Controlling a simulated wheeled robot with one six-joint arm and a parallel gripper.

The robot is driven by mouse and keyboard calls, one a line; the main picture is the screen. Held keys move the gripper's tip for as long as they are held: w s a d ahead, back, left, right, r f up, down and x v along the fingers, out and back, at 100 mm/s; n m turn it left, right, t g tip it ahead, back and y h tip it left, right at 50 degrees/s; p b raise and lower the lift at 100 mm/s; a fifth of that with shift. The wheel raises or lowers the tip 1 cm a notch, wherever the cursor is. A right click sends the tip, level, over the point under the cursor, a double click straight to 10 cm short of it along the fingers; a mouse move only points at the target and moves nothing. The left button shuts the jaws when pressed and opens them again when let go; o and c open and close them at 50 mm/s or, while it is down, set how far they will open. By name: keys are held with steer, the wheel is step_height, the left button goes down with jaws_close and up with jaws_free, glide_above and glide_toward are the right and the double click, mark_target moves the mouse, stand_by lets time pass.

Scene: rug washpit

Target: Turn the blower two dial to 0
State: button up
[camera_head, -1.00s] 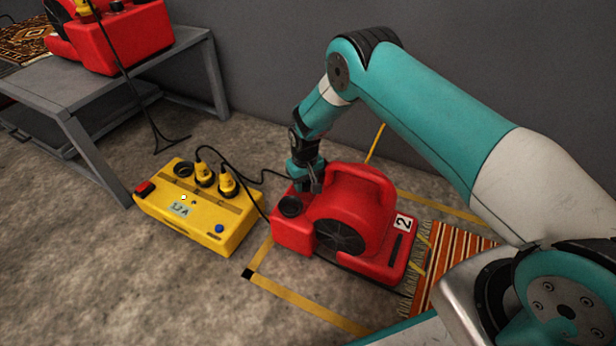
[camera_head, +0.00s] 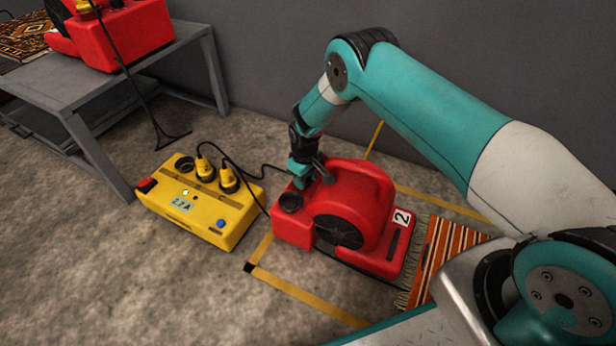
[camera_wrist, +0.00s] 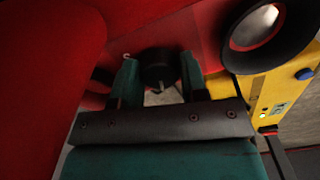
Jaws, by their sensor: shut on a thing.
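Blower two (camera_head: 372,190) is the red machine with a white "2" label (camera_head: 401,218), standing on the floor. My gripper (camera_head: 303,180) reaches down onto its top left part, behind the round black port (camera_head: 291,202). In the wrist view, the fingers of my gripper (camera_wrist: 160,85) are on either side of the round black dial (camera_wrist: 160,66), shut on it. A small pale mark shows on the red casing left of the dial. I cannot read the dial's setting; the head view hides it behind my gripper.
A yellow power box (camera_head: 235,225) with plugs, a red switch and a small display (camera_head: 181,204) stands left of the blower. Black cables run between them. A grey table (camera_head: 60,85) bears another red blower (camera_head: 125,35). A striped rug (camera_head: 455,255) lies at right.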

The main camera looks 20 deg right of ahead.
steer(key=shift+w+a, duration=0.1)
steer(key=shift+a, duration=0.05)
steer(key=o, duration=0.7)
steer(key=shift+c, duration=0.2)
step_height(320, 180, up, 17)
steer(key=p, duration=0.8)
steer(key=shift+r, duration=0.2)
